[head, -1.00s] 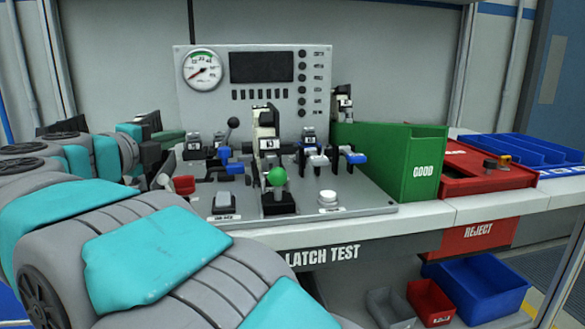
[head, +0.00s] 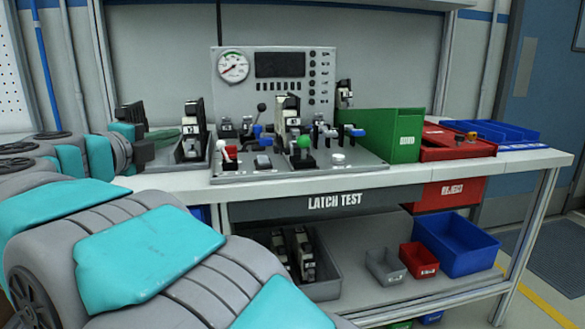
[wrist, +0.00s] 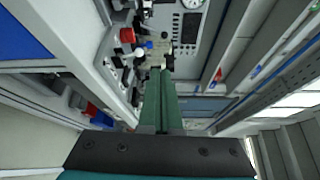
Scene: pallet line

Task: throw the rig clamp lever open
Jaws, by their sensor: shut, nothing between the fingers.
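The latch test rig (head: 225,178) stands on the bench: a grey base plate with an upright gauge panel behind it. On it are a black ball-topped lever (head: 260,108), a green ball knob (head: 304,142), blue handles (head: 355,132) and a red-and-white part (head: 229,151) at the front left. No label tells which is the clamp lever. A black-and-beige latch unit (head: 291,108) stands mid-rig. My gripper (head: 168,134) is left of the rig, apart from its levers in the head view. In the wrist view its green fingers (wrist: 161,72) are together and empty, pointing toward the rig.
A green GOOD bin (head: 404,139) and a red reject box (head: 458,153) stand right of the rig, with blue trays (head: 510,132) beyond. Another latch unit (head: 193,130) stands left of the rig. The shelf below holds grey, red and blue bins (head: 455,255).

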